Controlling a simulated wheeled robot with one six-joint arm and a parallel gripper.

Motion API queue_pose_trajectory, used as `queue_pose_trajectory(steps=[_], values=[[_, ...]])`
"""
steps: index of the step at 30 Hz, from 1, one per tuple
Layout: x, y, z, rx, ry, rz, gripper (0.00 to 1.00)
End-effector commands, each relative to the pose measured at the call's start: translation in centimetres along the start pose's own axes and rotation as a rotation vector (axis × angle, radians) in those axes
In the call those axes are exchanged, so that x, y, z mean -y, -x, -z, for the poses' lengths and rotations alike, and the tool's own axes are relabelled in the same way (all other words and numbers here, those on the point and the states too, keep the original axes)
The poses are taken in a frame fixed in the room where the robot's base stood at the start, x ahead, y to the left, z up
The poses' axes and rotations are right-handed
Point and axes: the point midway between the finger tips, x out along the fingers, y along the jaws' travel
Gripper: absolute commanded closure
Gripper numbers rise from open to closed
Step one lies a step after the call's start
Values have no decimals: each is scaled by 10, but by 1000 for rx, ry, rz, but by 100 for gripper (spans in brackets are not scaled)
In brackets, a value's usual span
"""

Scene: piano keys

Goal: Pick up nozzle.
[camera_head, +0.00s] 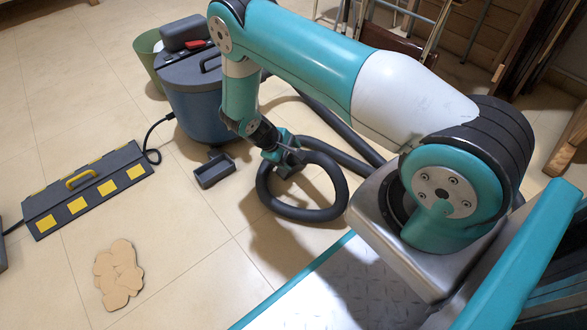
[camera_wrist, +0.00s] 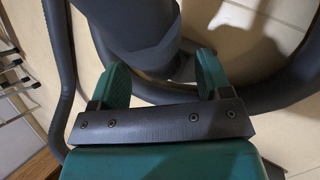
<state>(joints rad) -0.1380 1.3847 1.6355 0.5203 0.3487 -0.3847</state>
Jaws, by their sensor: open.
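My gripper (camera_head: 284,165) is low over the tile floor, beside the looped dark hose of the vacuum. In the wrist view its two green fingers (camera_wrist: 163,76) are apart. A dark grey, broad piece (camera_wrist: 138,28) lies beyond and partly between the fingers; it may be the nozzle or a hose end, and I cannot tell whether the fingers touch it. In the head view a dark grey box-shaped piece (camera_head: 215,171), possibly the nozzle, lies on the floor left of my gripper. My gripper hides part of the hose there.
The blue vacuum drum (camera_head: 196,108) stands behind, with a green bin (camera_head: 147,62) beside it. The hose (camera_head: 302,215) loops on the floor. A dark case with yellow squares (camera_head: 88,190) and flat tan pieces (camera_head: 118,274) lie left. Chairs stand at the back. The front middle floor is clear.

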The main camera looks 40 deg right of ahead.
Motion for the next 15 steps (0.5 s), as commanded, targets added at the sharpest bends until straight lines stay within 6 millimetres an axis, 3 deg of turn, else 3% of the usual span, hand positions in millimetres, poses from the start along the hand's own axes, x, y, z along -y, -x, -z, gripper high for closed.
queue_pose_trajectory(steps=[1,8,11,15], values=[[2,-10,1,0,-1,0,29],[0,-10,0,0,0,0,29],[0,-10,0,0,0,0,47],[0,-10,0,0,0,0,79]])
